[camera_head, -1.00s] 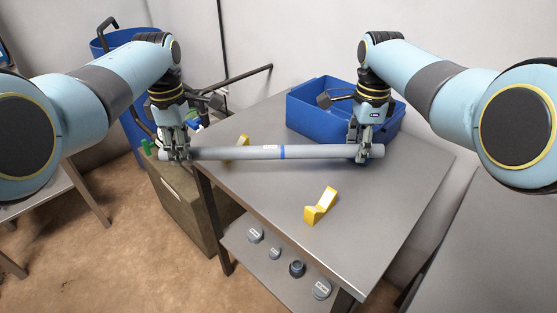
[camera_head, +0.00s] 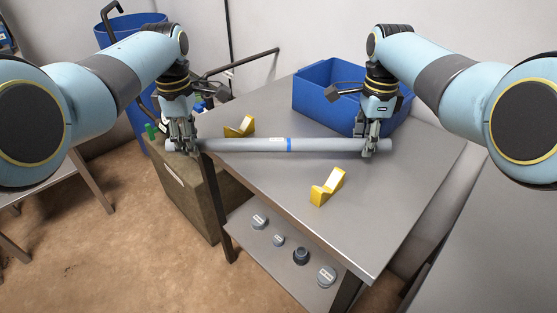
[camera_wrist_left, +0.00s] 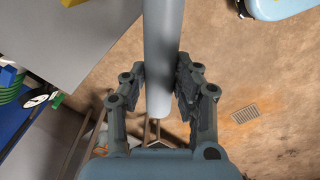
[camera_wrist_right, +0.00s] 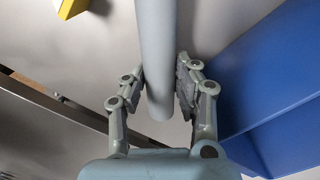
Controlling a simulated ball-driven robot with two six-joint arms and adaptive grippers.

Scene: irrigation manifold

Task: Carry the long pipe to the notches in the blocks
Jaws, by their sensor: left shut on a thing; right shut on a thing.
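The long grey pipe (camera_head: 250,145) with a blue band is held level above the steel table (camera_head: 400,190). My left gripper (camera_head: 182,147) is shut on its left end, which reaches past the table's left edge. My right gripper (camera_head: 370,148) is shut on its right end. The pipe also shows between the fingers in the left wrist view (camera_wrist_left: 163,60) and the right wrist view (camera_wrist_right: 156,60). Two yellow notched blocks stand on the table: one (camera_head: 240,127) behind the pipe at the left, one (camera_head: 328,187) in front of it.
A blue bin (camera_head: 325,95) stands at the table's back, close behind my right gripper. Several small grey fittings (camera_head: 301,256) sit on the lower shelf. A brown box (camera_head: 190,190) and a tall blue barrel (camera_head: 135,35) stand left of the table. The table's right front is clear.

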